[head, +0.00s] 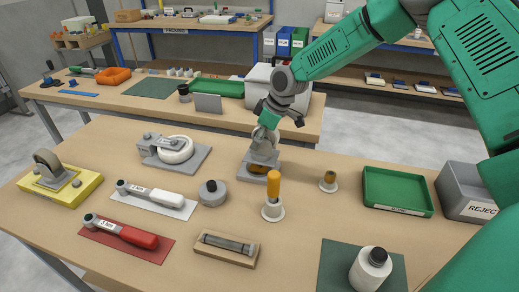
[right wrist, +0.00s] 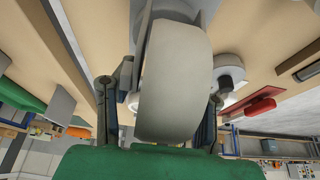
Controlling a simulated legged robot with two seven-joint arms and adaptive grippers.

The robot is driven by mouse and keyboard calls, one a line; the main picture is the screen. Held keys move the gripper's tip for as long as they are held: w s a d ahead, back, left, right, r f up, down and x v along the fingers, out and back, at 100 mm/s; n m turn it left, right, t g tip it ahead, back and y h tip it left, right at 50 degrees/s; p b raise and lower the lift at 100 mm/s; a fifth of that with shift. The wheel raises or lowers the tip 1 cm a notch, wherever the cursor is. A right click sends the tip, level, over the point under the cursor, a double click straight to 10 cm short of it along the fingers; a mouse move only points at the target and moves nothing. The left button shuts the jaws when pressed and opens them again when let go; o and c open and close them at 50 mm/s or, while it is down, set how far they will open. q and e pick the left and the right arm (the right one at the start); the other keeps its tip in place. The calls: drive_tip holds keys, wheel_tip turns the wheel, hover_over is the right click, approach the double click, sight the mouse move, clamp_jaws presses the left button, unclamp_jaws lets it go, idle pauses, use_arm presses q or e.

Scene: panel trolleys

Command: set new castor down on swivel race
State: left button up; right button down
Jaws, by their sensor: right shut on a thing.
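My right gripper (head: 277,112) points down over the far middle of the bench, shut on the new castor (head: 263,148). In the right wrist view the castor's pale wheel (right wrist: 175,82) fills the space between the two dark fingers of the gripper (right wrist: 158,118). The castor's lower end is at the brass-coloured swivel race (head: 256,169) on a grey base plate (head: 285,167). I cannot tell whether they touch; the castor and an orange handle partly hide the race. My left gripper is not in view.
An orange-handled tool (head: 273,190) stands upright close in front. A white-wheeled castor (head: 175,150) on a grey plate is to the left, a dark-wheeled one (head: 48,166) on a yellow block farther left. A green tray (head: 398,190) and grey REJECT bin (head: 466,190) are at right.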

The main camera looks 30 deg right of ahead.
sight(253, 152)
drive_tip(key=shift+a+f, duration=1)
drive_tip(key=shift+f, duration=0.35)
drive_tip(key=shift+d+f, duration=0.2)
drive_tip(key=shift+d, duration=0.4)
drive_tip(key=c, duration=0.9)
unclamp_jaws()
drive_tip(key=shift+s+d+f, duration=0.1)
drive_tip(key=shift+d, duration=0.25)
drive_tip(key=shift+a+r, duration=0.2)
drive_tip(key=shift+a, duration=0.35)
drive_tip(key=shift+a+r, duration=0.15)
drive_tip(key=shift+r, duration=0.15)
drive_tip(key=v, duration=0.7)
drive_tip(key=d+v, duration=0.1)
drive_tip(key=v, duration=0.2)
drive_tip(key=shift+s+d+r, duration=0.1)
drive_tip(key=shift+d, duration=0.05)
drive_tip(key=shift+s+r, duration=0.1)
drive_tip(key=shift+r, duration=0.2)
drive_tip(key=shift+s+a+r, duration=0.1)
drive_tip(key=shift+a+r, duration=0.05)
drive_tip(key=shift+a, duration=0.1)
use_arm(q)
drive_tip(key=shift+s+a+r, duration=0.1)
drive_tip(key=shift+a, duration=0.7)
use_arm(e)
drive_tip(key=shift+a+r, duration=0.1)
drive_tip(key=shift+a, duration=0.1)
